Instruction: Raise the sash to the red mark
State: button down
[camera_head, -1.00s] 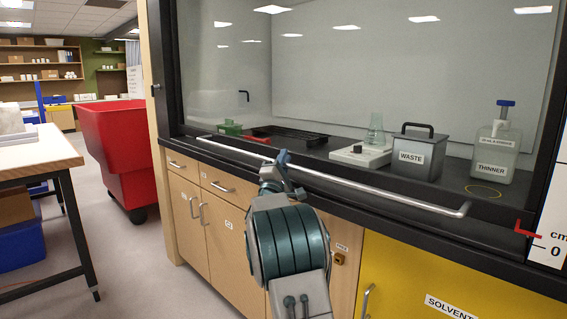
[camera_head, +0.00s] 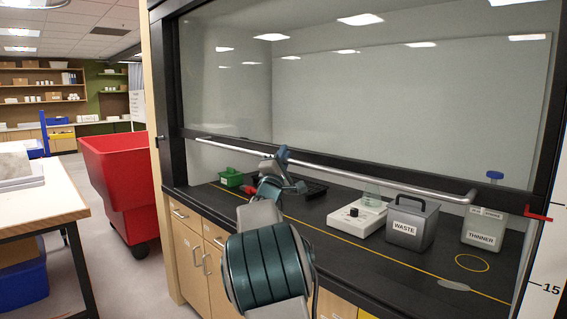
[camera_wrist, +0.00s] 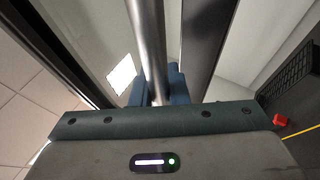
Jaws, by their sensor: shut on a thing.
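The sash (camera_head: 400,110) is a glass pane with a black lower rail, raised so that a gap shows above the hood's black worktop. Its silver handle bar (camera_head: 390,183) runs along the lower rail. My gripper (camera_head: 282,156) is shut on the bar, left of its middle. In the wrist view the bar (camera_wrist: 146,40) runs down between the blue fingers (camera_wrist: 160,85). A red bracket (camera_head: 538,213) at the sash's lower right corner lies beside the white scale (camera_head: 545,265), above the 15 label. No separate red mark on the scale is visible.
Under the sash stand a green container (camera_head: 231,178), a white device (camera_head: 355,219), a grey WASTE bin (camera_head: 407,226) and a THINNER bottle (camera_head: 482,228). A red bin (camera_head: 110,165) and a table (camera_head: 40,210) stand to the left. Floor shows between table and cabinets.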

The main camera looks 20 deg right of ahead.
notch_tip(320, 180, up, 18)
jog(key=p, duration=1.2)
jog(key=shift+p, duration=0.4)
jog(key=c, duration=1.4)
grip_release()
jog(key=shift+f, duration=0.1)
jog(key=b+v, duration=0.4)
jog(key=v, duration=1)
